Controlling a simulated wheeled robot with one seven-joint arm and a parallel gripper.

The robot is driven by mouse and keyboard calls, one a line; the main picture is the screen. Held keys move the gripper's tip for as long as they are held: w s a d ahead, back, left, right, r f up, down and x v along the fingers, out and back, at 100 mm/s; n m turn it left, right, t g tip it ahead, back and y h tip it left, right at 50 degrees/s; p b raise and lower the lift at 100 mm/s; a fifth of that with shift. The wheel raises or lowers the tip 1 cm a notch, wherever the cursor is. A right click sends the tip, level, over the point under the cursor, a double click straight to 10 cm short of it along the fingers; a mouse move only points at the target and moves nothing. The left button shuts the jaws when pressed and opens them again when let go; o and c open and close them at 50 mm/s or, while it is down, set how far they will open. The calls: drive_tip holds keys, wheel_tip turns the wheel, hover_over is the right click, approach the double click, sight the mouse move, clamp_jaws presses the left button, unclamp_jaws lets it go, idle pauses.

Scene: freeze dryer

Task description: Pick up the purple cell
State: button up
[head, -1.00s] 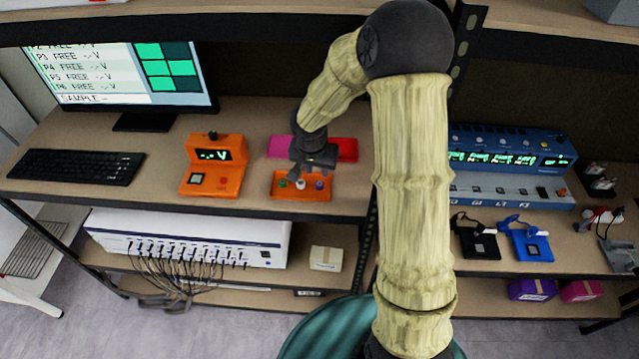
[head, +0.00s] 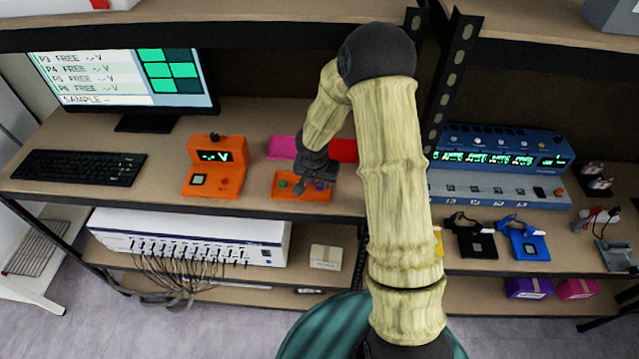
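The purple cell (head: 320,186) sits in the right part of a small orange tray (head: 302,197) on the bench, partly hidden by my gripper. A green cell (head: 283,184) is at the left of the same tray. My gripper (head: 313,179) points down over the middle and right of the tray, right at or just above the purple cell. I cannot tell whether it touches the cell, or whether its fingers are open or shut. A white cell in the tray's middle is mostly hidden behind the gripper.
Behind the tray are a pink bin (head: 281,147) and a red bin (head: 344,150). An orange voltage meter (head: 213,165) stands to the left. A blue multichannel instrument (head: 505,165) is right of the black shelf post (head: 446,75). Bench between meter and tray is clear.

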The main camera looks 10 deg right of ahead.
sight(319, 186)
drive_tip(key=shift+w+f, duration=0.15)
drive_tip(key=shift+f, duration=0.35)
drive_tip(key=c, duration=0.6)
wheel_tip(319, 186, up, 10)
drive_tip(key=shift+b, duration=0.45)
drive_tip(key=shift+d, duration=0.1)
idle(0.4)
